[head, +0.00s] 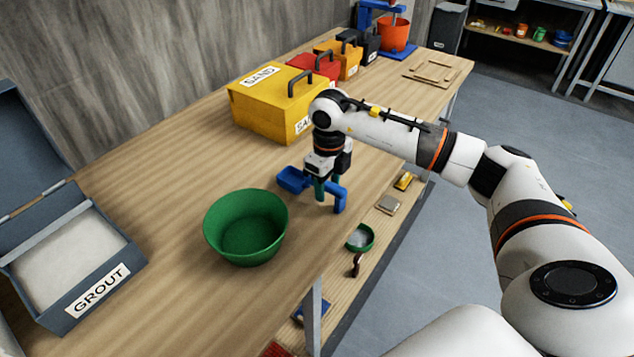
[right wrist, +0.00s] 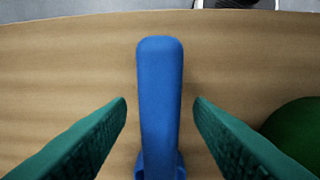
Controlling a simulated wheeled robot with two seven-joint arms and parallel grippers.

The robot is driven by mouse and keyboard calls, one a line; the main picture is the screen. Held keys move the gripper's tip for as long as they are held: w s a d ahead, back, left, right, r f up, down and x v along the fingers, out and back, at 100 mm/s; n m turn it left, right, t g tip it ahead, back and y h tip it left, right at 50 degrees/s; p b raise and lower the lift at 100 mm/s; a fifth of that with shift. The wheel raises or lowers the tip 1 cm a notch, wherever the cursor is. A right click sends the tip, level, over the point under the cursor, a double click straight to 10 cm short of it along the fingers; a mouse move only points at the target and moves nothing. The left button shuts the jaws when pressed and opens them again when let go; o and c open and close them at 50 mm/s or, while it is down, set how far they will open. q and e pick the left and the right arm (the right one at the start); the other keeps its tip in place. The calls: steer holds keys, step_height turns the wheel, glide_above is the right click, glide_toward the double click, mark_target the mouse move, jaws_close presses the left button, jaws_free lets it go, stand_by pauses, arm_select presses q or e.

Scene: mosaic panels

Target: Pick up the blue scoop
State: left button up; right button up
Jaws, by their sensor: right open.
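The blue scoop (head: 292,180) lies on the wooden table behind the green bowl. Its handle also shows in the right wrist view (right wrist: 160,95), running up the middle of the picture. My right gripper (head: 328,193) is over the scoop from above. In the right wrist view my right gripper (right wrist: 160,105) is open, with one green finger on each side of the handle and a gap on both sides. The fingers partly hide the scoop in the head view. My left gripper is not in view.
The green bowl (head: 246,228) stands close in front of the scoop. An open grey grout box (head: 75,262) is at the left. A yellow sand box (head: 268,103) stands behind my right gripper. The table's right edge is near the scoop. A lower shelf (head: 343,287) holds small items.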

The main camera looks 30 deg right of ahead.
steer(key=shift+f, duration=1)
steer(key=c, duration=0.4)
jaws_close()
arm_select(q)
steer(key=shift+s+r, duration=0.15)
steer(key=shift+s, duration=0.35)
